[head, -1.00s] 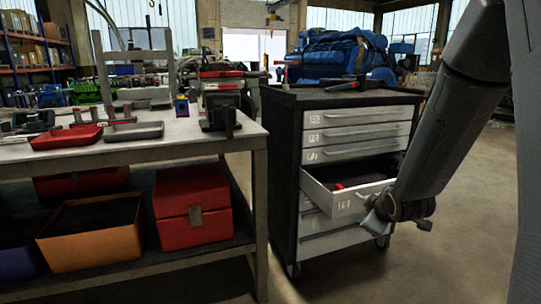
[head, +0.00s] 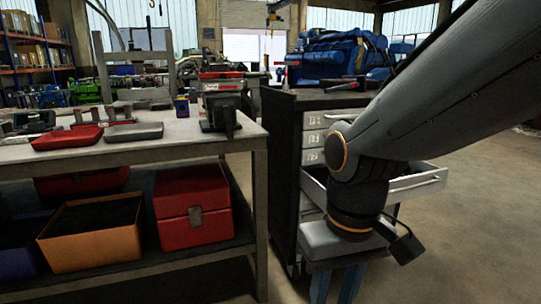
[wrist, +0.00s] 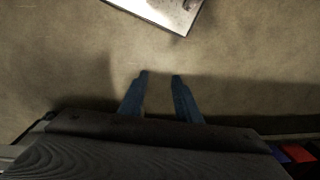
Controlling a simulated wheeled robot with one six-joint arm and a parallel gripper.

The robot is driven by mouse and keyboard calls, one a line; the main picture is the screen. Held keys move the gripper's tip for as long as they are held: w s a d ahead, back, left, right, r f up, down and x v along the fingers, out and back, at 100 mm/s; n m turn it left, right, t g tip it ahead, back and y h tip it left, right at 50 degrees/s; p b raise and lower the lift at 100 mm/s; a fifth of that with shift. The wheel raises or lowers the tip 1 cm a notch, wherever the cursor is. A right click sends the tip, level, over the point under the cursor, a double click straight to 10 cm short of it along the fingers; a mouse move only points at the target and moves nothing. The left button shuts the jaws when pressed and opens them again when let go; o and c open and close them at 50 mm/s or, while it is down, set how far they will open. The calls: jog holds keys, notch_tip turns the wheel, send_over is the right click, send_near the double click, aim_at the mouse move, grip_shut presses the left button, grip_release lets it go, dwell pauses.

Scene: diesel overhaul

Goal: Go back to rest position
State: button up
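My gripper (head: 337,284) hangs pointing down in front of the tool cabinet (head: 283,170), low beside its open drawer (head: 417,184). In the wrist view its two blue fingers (wrist: 160,92) are apart with only bare floor between them. The drawer is pulled out, and my arm covers most of it and the cabinet's lower front. What lies inside the drawer is hidden in the head view.
A workbench (head: 180,147) stands at the left, with a red tray (head: 67,139), a grey tray (head: 134,132) and a vise (head: 220,115) on top. Its lower shelf holds a red box (head: 192,215) and an orange bin (head: 92,235). Open floor (head: 480,240) lies at the right.

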jog(key=d+r+m+p, duration=0.3)
jog(key=d+r+p, duration=0.6)
jog(key=p, duration=0.9)
jog(key=shift+w+d+r+h, duration=0.15)
jog(key=shift+d+r+h, duration=0.15)
jog(key=shift+r, duration=0.5)
